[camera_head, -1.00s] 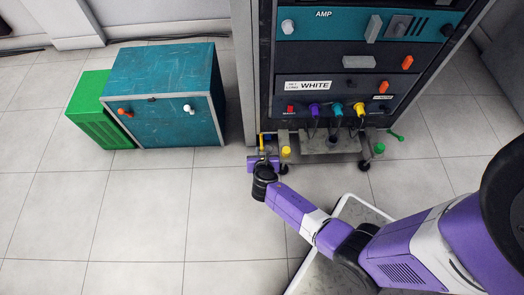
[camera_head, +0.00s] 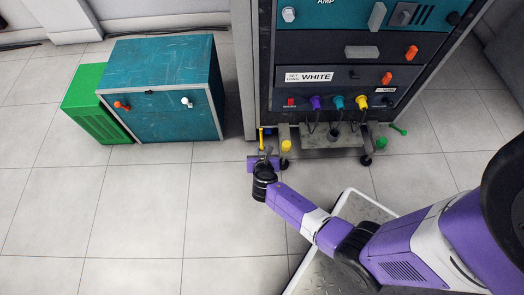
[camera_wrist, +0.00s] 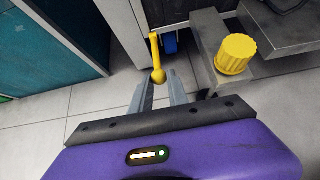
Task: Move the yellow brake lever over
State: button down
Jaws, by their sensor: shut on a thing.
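The yellow brake lever (camera_head: 261,138) is at the lower left corner of the dark equipment rack. In the wrist view the lever (camera_wrist: 155,52) is a thin bar with a round ball end pointing toward me. My gripper (camera_wrist: 157,92) has that ball end between its fingertips and is shut on it. In the head view my gripper (camera_head: 266,154) is low at the rack's front left foot. The purple gripper body hides part of the floor below it.
A yellow knob (camera_wrist: 236,54) stands on the rack's foot just right of my gripper. A blue wheel (camera_wrist: 170,43) is behind the lever. A teal cabinet (camera_head: 168,110) and green box (camera_head: 94,112) stand left. Open tiled floor lies between cabinet and rack.

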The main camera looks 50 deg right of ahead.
jog(key=shift+f+b, duration=1.1)
jog(key=shift+f, duration=0.35)
jog(key=shift+f+b, duration=0.4)
jog(key=shift+f, duration=0.15)
jog(key=c, duration=1.2)
grip_release()
jog(key=shift+r, duration=0.1)
jog(key=p+v, duration=0.4)
jog(key=v, duration=0.3)
jog(key=shift+s+a+r+p, duration=0.2)
jog(key=shift+a+p, duration=0.05)
jog(key=shift+p, duration=0.15)
